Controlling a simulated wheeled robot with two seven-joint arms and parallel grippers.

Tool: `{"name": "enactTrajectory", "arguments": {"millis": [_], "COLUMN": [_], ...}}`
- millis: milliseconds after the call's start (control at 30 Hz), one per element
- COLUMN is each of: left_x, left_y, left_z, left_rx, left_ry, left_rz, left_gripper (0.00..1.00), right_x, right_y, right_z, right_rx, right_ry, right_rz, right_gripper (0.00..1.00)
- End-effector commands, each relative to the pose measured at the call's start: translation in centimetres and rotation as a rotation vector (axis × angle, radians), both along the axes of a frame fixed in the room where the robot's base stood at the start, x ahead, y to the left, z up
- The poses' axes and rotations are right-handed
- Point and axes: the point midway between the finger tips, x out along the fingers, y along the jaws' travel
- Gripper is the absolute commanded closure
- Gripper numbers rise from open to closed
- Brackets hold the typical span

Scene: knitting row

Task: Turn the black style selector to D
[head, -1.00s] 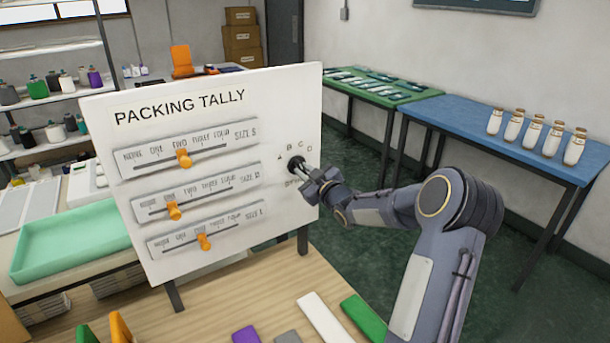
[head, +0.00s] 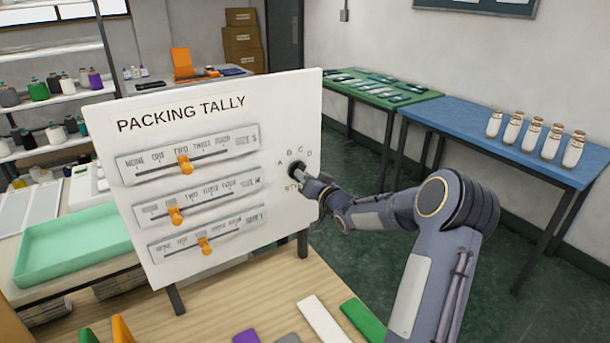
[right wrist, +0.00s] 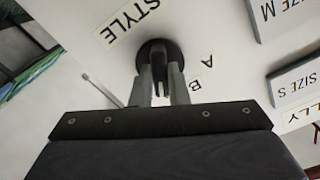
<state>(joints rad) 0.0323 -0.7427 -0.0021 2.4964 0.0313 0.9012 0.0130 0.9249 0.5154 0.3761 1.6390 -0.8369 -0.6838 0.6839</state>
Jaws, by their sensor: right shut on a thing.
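The black style selector (head: 291,172) is a round knob on the right side of the white "Packing Tally" board (head: 215,108). Letters A, B, C and D arc over it in the head view. My right gripper (head: 307,182) is at the knob, shut on it. In the right wrist view, the selector (right wrist: 157,55) sits between the two fingers of my right gripper (right wrist: 160,85), with the STYLE label and the letters A and B beside it. Which letter the selector points at cannot be told, as the gripper covers part of it. My left gripper is out of view.
Three orange slider knobs (head: 184,165) sit on the board's left part. Colored pieces (head: 322,321) lie on the wooden table in front. A teal tray (head: 72,247) is at left. A blue table (head: 470,125) with white bottles stands at right.

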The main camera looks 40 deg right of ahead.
Motion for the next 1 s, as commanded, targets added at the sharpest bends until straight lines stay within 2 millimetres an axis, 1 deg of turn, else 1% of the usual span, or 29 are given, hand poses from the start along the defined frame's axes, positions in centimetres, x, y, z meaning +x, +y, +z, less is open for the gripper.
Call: {"name": "enactTrajectory", "arguments": {"millis": [200, 500, 700, 1000], "left_x": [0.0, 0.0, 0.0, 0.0], "left_y": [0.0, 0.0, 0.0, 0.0], "left_z": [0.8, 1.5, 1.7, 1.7], "left_rx": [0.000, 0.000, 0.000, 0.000], "left_ry": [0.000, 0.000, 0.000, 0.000], "left_rz": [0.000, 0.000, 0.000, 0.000], "left_gripper": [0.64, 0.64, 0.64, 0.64], "right_x": [-0.1, 0.0, 0.0, 0.0], "right_y": [0.0, 0.0, 0.0, 0.0], "right_z": [-0.1, -0.1, -0.2, -0.2], "right_rx": [0.187, 0.366, 0.427, 0.452], "right_ry": [-0.017, -0.037, -0.044, -0.046], "right_rz": [-0.001, 0.000, 0.000, -0.001], "right_gripper": [1.00, 1.00, 1.00, 1.00]}}
